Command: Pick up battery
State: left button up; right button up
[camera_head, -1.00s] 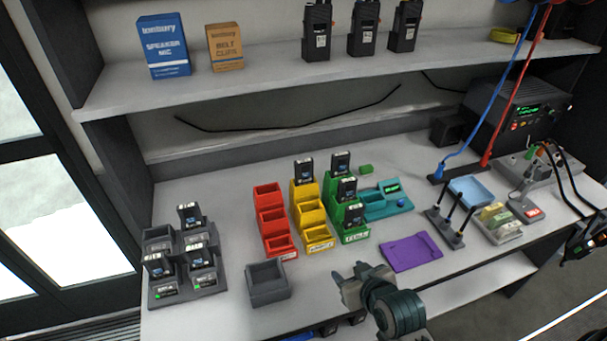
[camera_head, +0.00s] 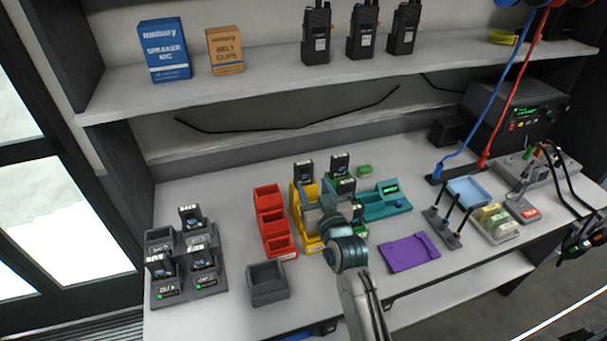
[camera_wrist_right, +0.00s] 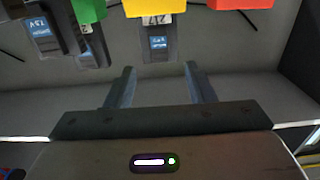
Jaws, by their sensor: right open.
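Black batteries with small lit displays stand in coloured stepped racks. One battery (camera_head: 303,169) is at the top of the yellow rack (camera_head: 298,205), and others, including a rear battery (camera_head: 340,164), are in the green rack (camera_head: 360,239). My right gripper (camera_head: 319,210) is over the yellow and green racks and hides parts of them. In the right wrist view my gripper (camera_wrist_right: 160,80) is open and empty; the yellow rack's battery (camera_wrist_right: 158,42) shows ahead of and between its fingers, apart from them. My left gripper is not in view.
A red rack (camera_head: 272,215) stands left of the yellow one. A grey charger (camera_head: 205,285) with several batteries is at left, an empty grey bin (camera_head: 267,282) nearby. A teal tray (camera_head: 385,207) and purple mat (camera_head: 408,252) are right. A shelf (camera_head: 250,88) overhangs the back.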

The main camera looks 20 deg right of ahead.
aim_at(306, 169)
jog(key=w+p, duration=0.1)
jog(key=w, duration=0.1)
jog(key=w+r+p, duration=0.1)
jog(key=w, duration=0.1)
jog(key=shift+w, duration=0.25)
jog(key=shift+w+f, duration=0.15)
jog(key=shift+w, duration=0.15)
jog(key=shift+s, duration=0.1)
jog(key=shift+c, duration=0.4)
grip_shut()
